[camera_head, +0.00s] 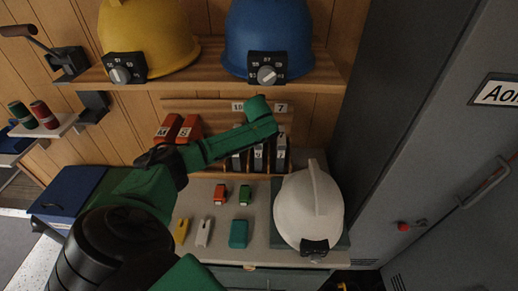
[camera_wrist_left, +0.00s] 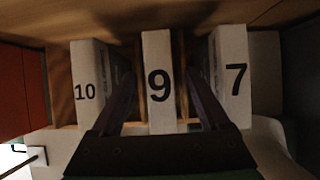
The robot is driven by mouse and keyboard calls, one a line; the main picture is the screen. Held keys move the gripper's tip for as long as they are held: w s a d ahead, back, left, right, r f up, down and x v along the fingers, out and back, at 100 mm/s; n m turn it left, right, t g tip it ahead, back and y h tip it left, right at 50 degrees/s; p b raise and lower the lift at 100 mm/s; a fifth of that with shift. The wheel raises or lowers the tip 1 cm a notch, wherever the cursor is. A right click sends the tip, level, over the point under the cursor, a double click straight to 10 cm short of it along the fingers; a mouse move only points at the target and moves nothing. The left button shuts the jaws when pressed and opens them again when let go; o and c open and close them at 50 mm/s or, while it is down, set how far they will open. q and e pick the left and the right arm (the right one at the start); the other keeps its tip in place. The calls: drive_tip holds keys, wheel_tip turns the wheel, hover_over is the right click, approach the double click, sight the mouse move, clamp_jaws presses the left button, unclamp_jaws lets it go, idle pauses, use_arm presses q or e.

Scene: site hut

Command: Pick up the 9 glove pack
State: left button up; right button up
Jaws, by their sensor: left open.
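The 9 glove pack (camera_wrist_left: 159,85) stands upright as a white narrow pack with a black 9, in the middle of the left wrist view. It also shows in the head view (camera_head: 258,158), partly hidden under my green left hand. The 10 pack (camera_wrist_left: 87,90) stands to its left and the 7 pack (camera_wrist_left: 231,80) to its right, with gaps between. My left gripper (camera_wrist_left: 162,84) is open, one dark finger on each side of the 9 pack, in the gaps. I cannot tell whether the fingers touch it. My right gripper is not in view.
Red packs (camera_head: 189,129) stand left in the same wooden rack. A shelf above holds a yellow helmet (camera_head: 148,36) and a blue helmet (camera_head: 268,38). A white helmet (camera_head: 308,207) sits on the counter at right, near a grey locker (camera_head: 440,150). Small coloured items lie in front.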

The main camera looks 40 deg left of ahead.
use_arm(q)
drive_tip(key=shift+w+a+f, duration=0.1)
drive_tip(key=shift+f, duration=0.2)
clamp_jaws()
idle(0.4)
